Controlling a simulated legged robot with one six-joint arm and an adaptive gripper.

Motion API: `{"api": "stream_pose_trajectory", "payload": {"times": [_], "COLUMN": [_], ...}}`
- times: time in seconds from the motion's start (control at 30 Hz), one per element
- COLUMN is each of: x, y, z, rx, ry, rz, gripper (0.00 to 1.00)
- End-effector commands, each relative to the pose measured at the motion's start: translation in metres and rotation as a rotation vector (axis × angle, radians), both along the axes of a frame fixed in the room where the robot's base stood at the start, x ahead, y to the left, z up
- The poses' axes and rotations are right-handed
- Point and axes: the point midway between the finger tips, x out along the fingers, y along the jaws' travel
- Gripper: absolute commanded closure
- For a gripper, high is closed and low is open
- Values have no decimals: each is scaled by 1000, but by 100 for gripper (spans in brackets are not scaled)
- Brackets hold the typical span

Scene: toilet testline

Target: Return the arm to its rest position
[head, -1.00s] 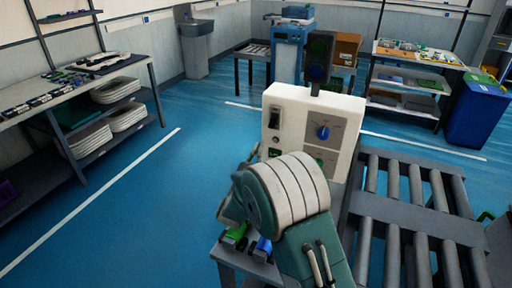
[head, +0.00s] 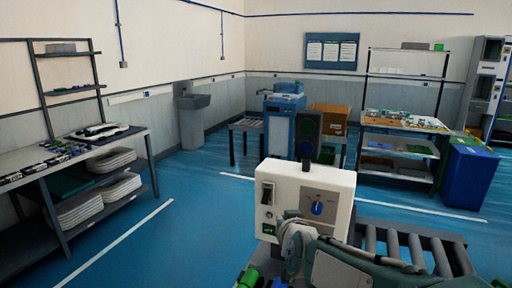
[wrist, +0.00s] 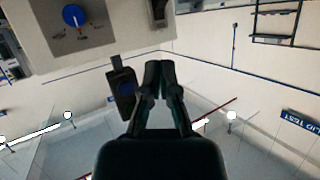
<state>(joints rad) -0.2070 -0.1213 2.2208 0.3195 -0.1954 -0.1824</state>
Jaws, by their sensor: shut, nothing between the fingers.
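My gripper (wrist: 160,72) shows in the wrist view with its two dark fingers together and nothing between them. In the head view my arm reaches in from the lower right, low in front of a white control box (head: 320,187); the gripper's fingers cannot be made out there. The box has a blue knob (head: 317,208) and a dark switch on its face. In the wrist view, which looks upside down, the box (wrist: 100,45) and its knob (wrist: 75,16) are at the upper left, apart from the fingers.
A dark signal light (head: 308,136) rises behind the box. A roller conveyor (head: 405,247) lies to the right. A workbench (head: 118,148) with trays stands at the left. A blue bin (head: 468,177) and a shelf rack (head: 405,125) stand at the right. Blue floor is open at centre left.

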Motion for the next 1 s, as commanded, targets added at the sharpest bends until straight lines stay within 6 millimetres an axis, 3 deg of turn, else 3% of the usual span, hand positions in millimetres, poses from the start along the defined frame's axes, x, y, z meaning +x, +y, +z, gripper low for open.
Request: {"api": "stream_pose_trajectory", "payload": {"times": [0.17,0.5,0.6,0.73,1.0], "x": [-69,-216,-246,-263,-264], "y": [-26,-77,-86,-92,-92], "z": [-5,-42,-50,-56,-56], "rx": [-30,-113,-128,-136,-138], "ry": [195,595,675,725,729], "rz": [31,-20,-46,-63,-65], "gripper": [100,100,100,100,100]}}
